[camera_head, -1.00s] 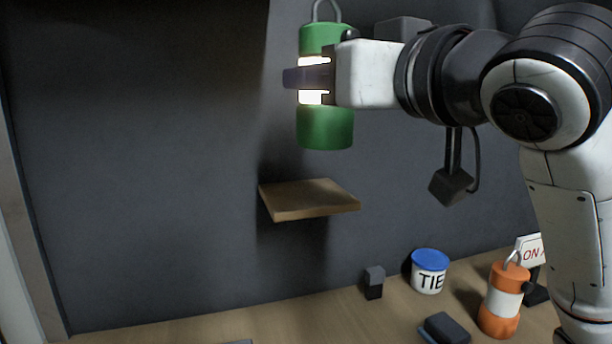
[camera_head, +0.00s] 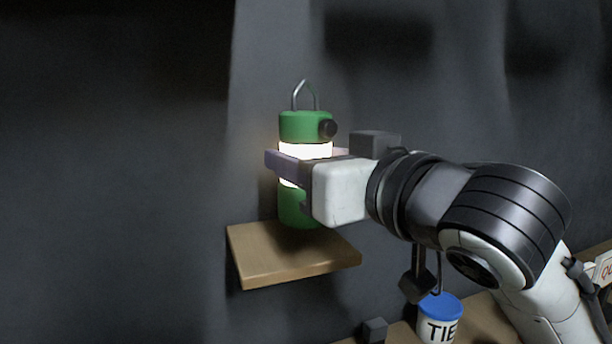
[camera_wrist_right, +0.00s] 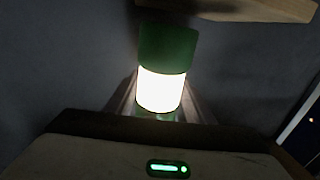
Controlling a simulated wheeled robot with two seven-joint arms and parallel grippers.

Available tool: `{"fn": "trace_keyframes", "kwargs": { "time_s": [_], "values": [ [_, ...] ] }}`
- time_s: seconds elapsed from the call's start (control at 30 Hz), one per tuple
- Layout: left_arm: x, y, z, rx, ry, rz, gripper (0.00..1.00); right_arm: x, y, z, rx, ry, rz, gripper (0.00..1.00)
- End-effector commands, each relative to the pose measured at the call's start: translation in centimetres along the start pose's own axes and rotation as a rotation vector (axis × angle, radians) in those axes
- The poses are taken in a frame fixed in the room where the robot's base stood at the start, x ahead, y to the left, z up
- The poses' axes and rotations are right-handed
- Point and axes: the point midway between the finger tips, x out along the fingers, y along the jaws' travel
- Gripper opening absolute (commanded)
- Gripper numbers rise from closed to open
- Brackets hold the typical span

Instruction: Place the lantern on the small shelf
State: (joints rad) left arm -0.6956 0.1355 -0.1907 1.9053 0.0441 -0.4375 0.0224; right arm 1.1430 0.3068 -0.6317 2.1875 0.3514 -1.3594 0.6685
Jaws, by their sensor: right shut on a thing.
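The green lantern (camera_head: 304,127) has a glowing white middle band and a wire handle on top. My right gripper (camera_head: 290,160) is shut around its glowing band and holds it upright. The small wooden shelf (camera_head: 270,268) is fixed to the dark wall, and the lantern's base overlaps it in the head view. I cannot tell whether the base touches the shelf. In the right wrist view the lantern (camera_wrist_right: 162,90) is between the fingers, with the shelf (camera_wrist_right: 270,8) at the top edge. My left gripper is not in view.
Below on the wooden counter stand a white tub with a blue lid (camera_head: 438,318) and a small dark block (camera_head: 374,330). Part of a white sign (camera_head: 604,268) shows at the right edge. The wall left of the shelf is bare.

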Motion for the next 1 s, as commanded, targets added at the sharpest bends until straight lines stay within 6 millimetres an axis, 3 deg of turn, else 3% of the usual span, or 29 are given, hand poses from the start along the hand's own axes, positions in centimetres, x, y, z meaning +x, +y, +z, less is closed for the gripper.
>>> {"fn": "trace_keyframes", "kwargs": {
  "time_s": [0.1,0.47,0.5,0.6,1.0],
  "values": [
    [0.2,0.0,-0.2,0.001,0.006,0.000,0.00,0.0,0.1,1.8,-0.001,-0.001,0.001,0.19],
    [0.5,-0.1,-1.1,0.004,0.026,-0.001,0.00,0.0,0.0,2.2,0.000,0.002,0.001,0.19],
    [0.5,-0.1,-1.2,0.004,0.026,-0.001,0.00,0.0,0.0,2.2,-0.001,-0.001,0.001,0.53],
    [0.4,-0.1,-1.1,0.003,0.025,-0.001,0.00,0.0,0.0,2.2,-0.001,-0.001,0.001,0.67],
    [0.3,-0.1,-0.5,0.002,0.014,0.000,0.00,-0.6,0.0,1.9,-0.001,0.001,-0.001,0.67]
  ]
}}
